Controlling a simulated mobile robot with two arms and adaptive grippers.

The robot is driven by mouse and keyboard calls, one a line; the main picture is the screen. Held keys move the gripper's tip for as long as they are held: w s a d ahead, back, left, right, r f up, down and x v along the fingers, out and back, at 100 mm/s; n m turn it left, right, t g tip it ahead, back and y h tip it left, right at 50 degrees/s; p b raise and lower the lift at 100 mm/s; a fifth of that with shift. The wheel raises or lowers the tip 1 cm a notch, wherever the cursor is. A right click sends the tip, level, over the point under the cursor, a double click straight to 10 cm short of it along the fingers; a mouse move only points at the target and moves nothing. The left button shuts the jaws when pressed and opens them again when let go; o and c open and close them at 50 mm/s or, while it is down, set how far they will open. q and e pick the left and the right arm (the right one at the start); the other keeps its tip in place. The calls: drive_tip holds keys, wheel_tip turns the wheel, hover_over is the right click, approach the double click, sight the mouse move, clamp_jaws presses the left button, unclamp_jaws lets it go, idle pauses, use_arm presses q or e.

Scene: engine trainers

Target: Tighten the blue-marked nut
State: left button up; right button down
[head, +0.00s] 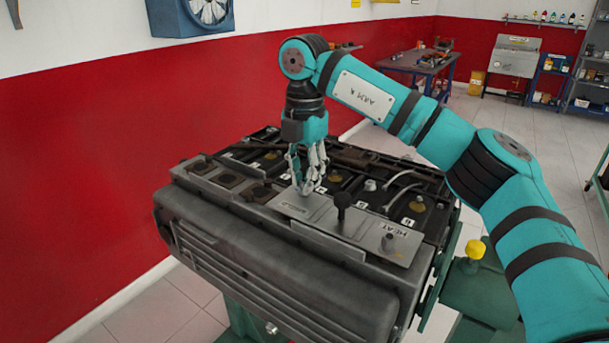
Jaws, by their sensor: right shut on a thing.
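The engine trainer (280,262) fills the middle of the head view, with a grey metal plate (352,222) along its top front edge. My right gripper (306,188) points straight down at the left part of this plate. Its fingers are shut on a small nut at the plate, mostly hidden between the fingertips. I cannot make out a blue mark on it. A black knob (342,203) stands upright on the plate to the right of the gripper. My left gripper is not in view.
Several yellow caps and numbered labels lie in the engine top behind the plate. A yellow knob (475,249) is on the green stand at right. A red and white wall (80,150) runs close behind at left. A workbench (410,62) stands farther back.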

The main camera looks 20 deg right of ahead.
drive_tip(key=c, duration=1.2)
unclamp_jaws()
wheel_tip(320, 180, up, 12)
drive_tip(key=shift+d, duration=0.1)
